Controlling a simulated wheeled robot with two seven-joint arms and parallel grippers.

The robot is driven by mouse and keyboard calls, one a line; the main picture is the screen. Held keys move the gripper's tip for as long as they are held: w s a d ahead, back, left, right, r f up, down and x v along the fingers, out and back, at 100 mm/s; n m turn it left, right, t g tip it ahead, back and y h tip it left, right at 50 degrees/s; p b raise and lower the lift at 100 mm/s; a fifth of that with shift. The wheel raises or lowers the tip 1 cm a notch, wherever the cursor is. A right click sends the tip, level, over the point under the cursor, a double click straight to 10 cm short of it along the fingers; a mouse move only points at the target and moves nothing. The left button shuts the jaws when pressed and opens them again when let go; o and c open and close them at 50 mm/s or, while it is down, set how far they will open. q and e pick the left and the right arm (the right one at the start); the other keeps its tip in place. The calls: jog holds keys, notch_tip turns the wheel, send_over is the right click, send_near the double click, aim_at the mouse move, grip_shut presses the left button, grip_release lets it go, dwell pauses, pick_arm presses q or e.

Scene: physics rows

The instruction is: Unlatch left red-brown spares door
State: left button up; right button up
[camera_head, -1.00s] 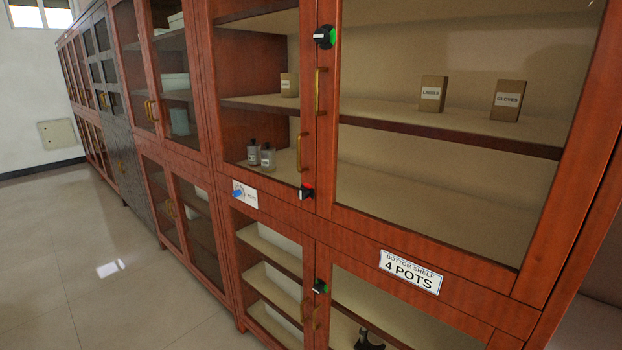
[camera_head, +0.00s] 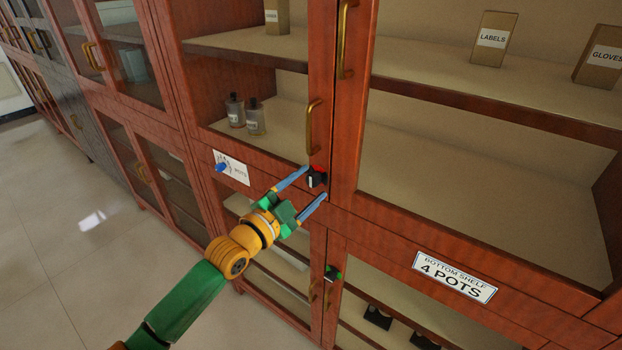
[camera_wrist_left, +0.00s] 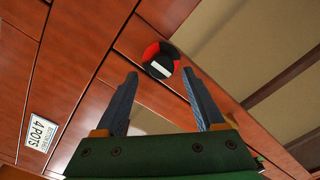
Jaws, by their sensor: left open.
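The red-brown cabinet's left upper glass door (camera_head: 262,75) looks shut and has a brass handle (camera_head: 312,126). A round black knob with a red part and a white mark (camera_head: 317,177) sits at this door's lower right corner; it also shows in the left wrist view (camera_wrist_left: 160,61), just past the fingertips. My left gripper (camera_head: 316,182) is open, with its blue fingers on either side of the knob in the head view. In the wrist view (camera_wrist_left: 160,75) its fingers (camera_wrist_left: 121,104) are spread and empty. I cannot tell whether they touch anything. My right gripper is not in view.
A black and green knob (camera_head: 332,273) is on the lower doors, below my gripper. A "4 POTS" sign (camera_head: 455,277) is on the right. Bottles (camera_head: 255,117) and boxes (camera_head: 494,39) stand on shelves behind glass. The floor (camera_head: 60,230) at left is clear.

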pick_arm(q)
jog(key=shift+w+d+f, duration=0.1)
jog(key=shift+w+f, duration=0.05)
jog(key=shift+w, duration=0.4)
jog(key=shift+w+d+f, duration=0.1)
jog(key=shift+w+f, duration=0.05)
jog(key=shift+w, duration=0.4)
jog(key=shift+s+r, duration=0.1)
jog(key=shift+s, duration=0.1)
jog(key=c, duration=0.4)
grip_shut()
